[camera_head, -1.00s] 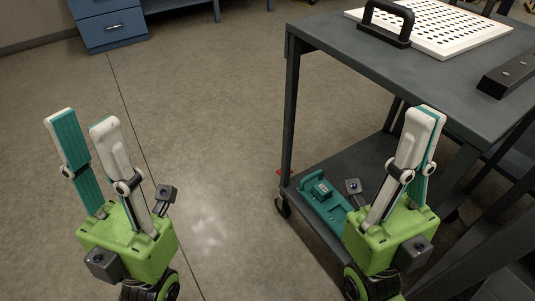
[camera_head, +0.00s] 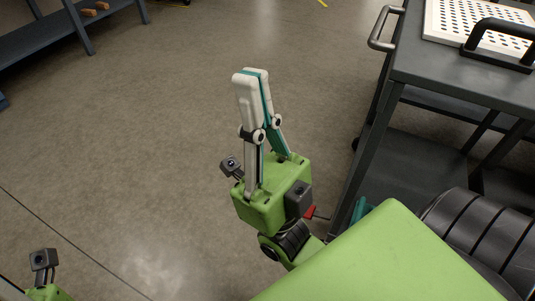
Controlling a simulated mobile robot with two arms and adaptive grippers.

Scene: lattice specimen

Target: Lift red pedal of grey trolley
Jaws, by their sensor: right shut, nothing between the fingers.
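The grey trolley (camera_head: 455,84) stands at the right of the head view. Its red pedal (camera_head: 310,212) shows low near the trolley's near leg, just right of my right gripper's body and partly hidden by it. My right gripper (camera_head: 251,72) is shut and empty, with its fingers pointing away over bare floor, left of the trolley. The pedal is beside the gripper's base, not between its fingers; I cannot tell whether they touch. Only part of my left gripper's green body (camera_head: 48,292) shows at the bottom left; its fingers are out of view.
A white perforated plate (camera_head: 475,25) and a black handle-shaped piece (camera_head: 500,45) lie on the trolley top. A metal push handle (camera_head: 384,30) juts from its far left end. A blue-grey bench (camera_head: 62,38) stands at the far left. The floor between is clear.

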